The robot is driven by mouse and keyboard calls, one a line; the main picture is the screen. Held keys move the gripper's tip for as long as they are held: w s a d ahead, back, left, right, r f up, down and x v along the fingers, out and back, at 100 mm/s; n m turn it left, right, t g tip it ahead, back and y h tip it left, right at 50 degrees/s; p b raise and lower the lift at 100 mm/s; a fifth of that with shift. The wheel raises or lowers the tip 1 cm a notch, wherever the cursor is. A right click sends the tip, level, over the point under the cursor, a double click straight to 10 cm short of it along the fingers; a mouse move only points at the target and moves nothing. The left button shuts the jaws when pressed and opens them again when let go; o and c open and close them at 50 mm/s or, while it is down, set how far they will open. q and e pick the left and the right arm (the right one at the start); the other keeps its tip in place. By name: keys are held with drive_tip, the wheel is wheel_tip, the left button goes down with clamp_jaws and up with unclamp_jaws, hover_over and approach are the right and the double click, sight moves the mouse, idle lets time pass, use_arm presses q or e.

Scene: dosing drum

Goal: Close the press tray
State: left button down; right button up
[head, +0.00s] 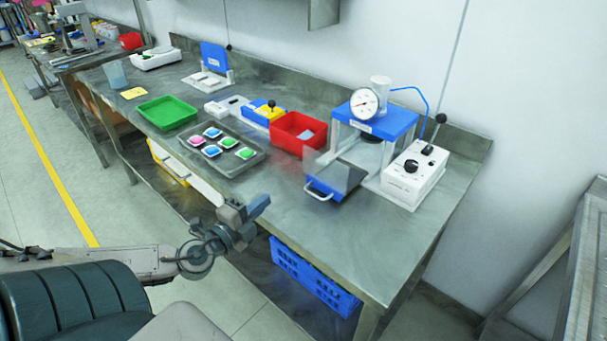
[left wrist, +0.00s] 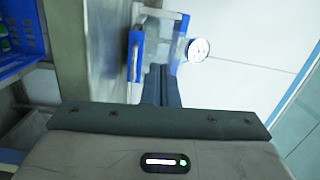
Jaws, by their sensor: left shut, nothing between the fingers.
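The press (head: 385,118) has a blue top, a round gauge and white side walls, and stands at the right of the steel bench. The right gripper is not in view.
A white control box (head: 412,175) with a lever stands right of the press. A red bin (head: 297,146), a dark tray (head: 233,170) of several coloured pieces and a green tray (head: 166,122) are to the left. The bench front (head: 300,233) is bare. A blue crate (head: 312,278) sits below.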

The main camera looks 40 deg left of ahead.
use_arm(q)
drive_tip(key=shift+w+d+m+h+b, duration=0.2)
drive_tip(key=shift+w+m+h, duration=0.25)
drive_tip(key=shift+w, duration=0.15)
drive_tip(key=shift+w+d+m+h+b, duration=0.2)
drive_tip(key=shift+w+m+h, duration=0.15)
drive_tip(key=shift+w+m, duration=0.15)
drive_tip(key=p, duration=0.1)
approach(312, 170)
drive_tip(key=shift+w+r, duration=0.4)
drive_tip(key=shift+w, duration=0.05)
drive_tip(key=shift+w+d+p, duration=0.1)
drive_tip(key=shift+w+p, duration=0.65)
drive_tip(key=shift+p, duration=0.05)
drive_tip(key=shift+w+d+p, duration=0.1)
drive_tip(key=shift+w+p, duration=0.95)
drive_tip(key=shift+p, duration=0.15)
drive_tip(key=w+p, duration=0.1)
drive_tip(key=p, duration=0.3)
drive_tip(key=shift+w+r, duration=0.1)
drive_tip(key=shift+w, duration=0.25)
drive_tip(key=shift+w+p, duration=0.2)
drive_tip(key=shift+p, duration=0.65)
drive_tip(key=shift+w+d+f+p, duration=0.1)
drive_tip(key=shift+w+f+p, duration=0.05)
drive_tip(key=shift+f+p, duration=0.15)
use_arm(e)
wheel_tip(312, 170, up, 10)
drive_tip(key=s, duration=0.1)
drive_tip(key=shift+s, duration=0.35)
